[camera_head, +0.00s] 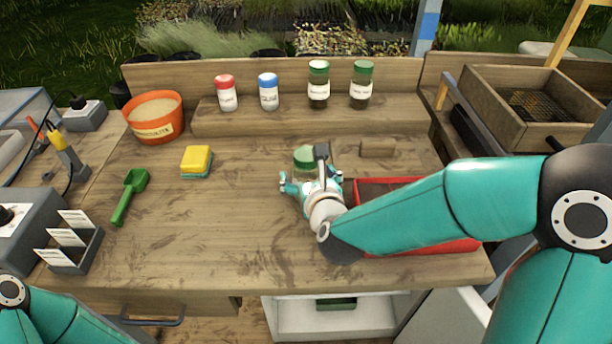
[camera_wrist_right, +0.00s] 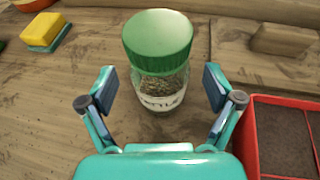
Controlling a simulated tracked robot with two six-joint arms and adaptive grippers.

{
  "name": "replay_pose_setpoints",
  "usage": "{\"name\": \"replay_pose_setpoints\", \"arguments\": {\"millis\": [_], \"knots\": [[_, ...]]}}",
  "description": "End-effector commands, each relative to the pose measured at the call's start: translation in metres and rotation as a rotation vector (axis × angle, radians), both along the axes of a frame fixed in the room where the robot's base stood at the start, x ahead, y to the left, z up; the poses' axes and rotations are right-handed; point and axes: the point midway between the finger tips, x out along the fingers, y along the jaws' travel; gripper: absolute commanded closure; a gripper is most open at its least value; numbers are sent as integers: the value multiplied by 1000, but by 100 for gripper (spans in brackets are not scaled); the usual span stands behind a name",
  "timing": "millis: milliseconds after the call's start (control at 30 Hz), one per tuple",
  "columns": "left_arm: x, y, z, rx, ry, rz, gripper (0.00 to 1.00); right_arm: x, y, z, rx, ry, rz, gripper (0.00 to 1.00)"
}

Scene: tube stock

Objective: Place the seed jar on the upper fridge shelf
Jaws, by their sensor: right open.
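The seed jar (camera_head: 305,158) is a clear jar with a green lid and a white label, standing upright on the wooden bench. In the right wrist view the jar (camera_wrist_right: 158,60) stands ahead of and partly between the open fingers, with visible gaps on both sides. My right gripper (camera_head: 310,185) is open and empty, close to the near side of the jar; it also shows in the right wrist view (camera_wrist_right: 160,98). The fridge (camera_head: 330,315) is a white box below the bench front with its door open; its shelves are mostly hidden. My left gripper is not in view.
A red tray (camera_head: 425,248) of soil lies right of the jar, under my right arm. A back ledge (camera_head: 290,122) holds several jars, two with green lids (camera_head: 318,85). A yellow sponge (camera_head: 197,161), green scoop (camera_head: 130,196) and orange pot (camera_head: 155,118) stand left. The bench middle-left is clear.

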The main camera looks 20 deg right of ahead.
Motion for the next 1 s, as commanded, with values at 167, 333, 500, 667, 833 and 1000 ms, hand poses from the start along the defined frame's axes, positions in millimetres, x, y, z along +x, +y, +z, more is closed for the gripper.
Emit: {"name": "replay_pose_setpoints", "arguments": {"millis": [167, 333, 500, 667, 833, 1000], "knots": [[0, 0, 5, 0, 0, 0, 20, 17, -1, -5, 1, 0, 0, 10], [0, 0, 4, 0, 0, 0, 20, 19, -1, -6, 0, -1, 1, 10], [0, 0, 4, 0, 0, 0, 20, 18, -1, -6, 0, -1, 1, 26], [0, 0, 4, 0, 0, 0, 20, 18, -1, -6, 0, -1, 1, 53], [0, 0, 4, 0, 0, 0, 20, 18, -1, -6, 0, -1, 1, 81], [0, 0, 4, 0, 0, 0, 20, 18, -1, -5, 0, -3, 1, 93]]}}
